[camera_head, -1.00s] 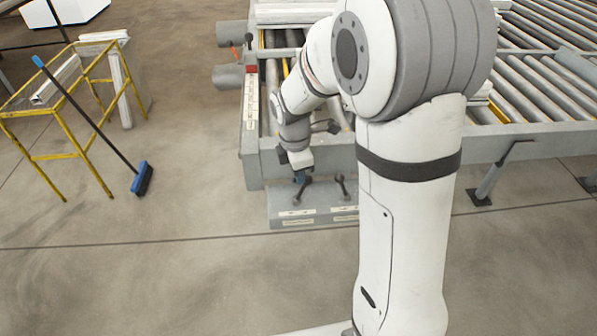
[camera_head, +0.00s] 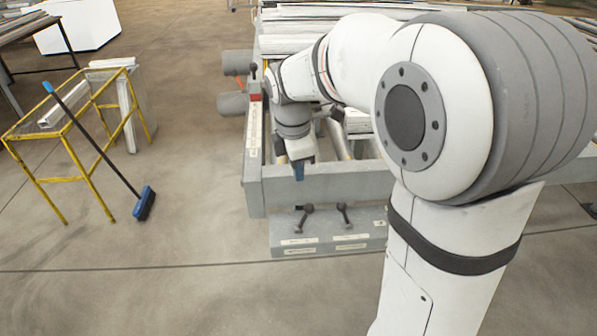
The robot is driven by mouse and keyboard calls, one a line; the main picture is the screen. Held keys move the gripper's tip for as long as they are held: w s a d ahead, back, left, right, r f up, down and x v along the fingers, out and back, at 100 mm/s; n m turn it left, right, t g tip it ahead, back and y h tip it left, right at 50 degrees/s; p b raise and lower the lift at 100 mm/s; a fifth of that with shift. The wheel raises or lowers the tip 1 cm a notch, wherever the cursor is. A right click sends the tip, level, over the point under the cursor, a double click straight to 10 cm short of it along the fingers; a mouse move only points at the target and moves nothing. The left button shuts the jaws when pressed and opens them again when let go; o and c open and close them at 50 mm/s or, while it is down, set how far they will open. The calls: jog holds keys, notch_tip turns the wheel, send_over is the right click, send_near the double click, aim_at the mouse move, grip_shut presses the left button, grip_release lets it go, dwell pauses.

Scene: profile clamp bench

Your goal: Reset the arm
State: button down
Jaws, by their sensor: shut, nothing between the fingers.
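My gripper (camera_head: 299,172) hangs at the end of my white arm, pointing down over the front left part of the grey clamp bench (camera_head: 340,187). It is shut and empty, with a small blue tip showing. Below it, two dark lever handles (camera_head: 304,217) (camera_head: 344,212) stand on the grey front step (camera_head: 325,235) of the bench, apart from the gripper. My upper arm hides much of the bench's middle and right.
A red-based lever (camera_head: 254,88) stands at the bench's left rear. Profiles (camera_head: 325,28) lie across the back. A yellow-framed rack (camera_head: 62,130) with a blue broom (camera_head: 144,204) leaning on it stands left. Open floor lies between the rack and the bench.

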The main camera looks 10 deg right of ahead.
jog(key=s+d+m+t+y, duration=0.1)
jog(key=s+d+m, duration=0.4)
jog(key=s+m, duration=1.3)
jog(key=shift+s+m+t, duration=0.3)
jog(key=shift+m+t, duration=0.3)
jog(key=shift+t, duration=0.2)
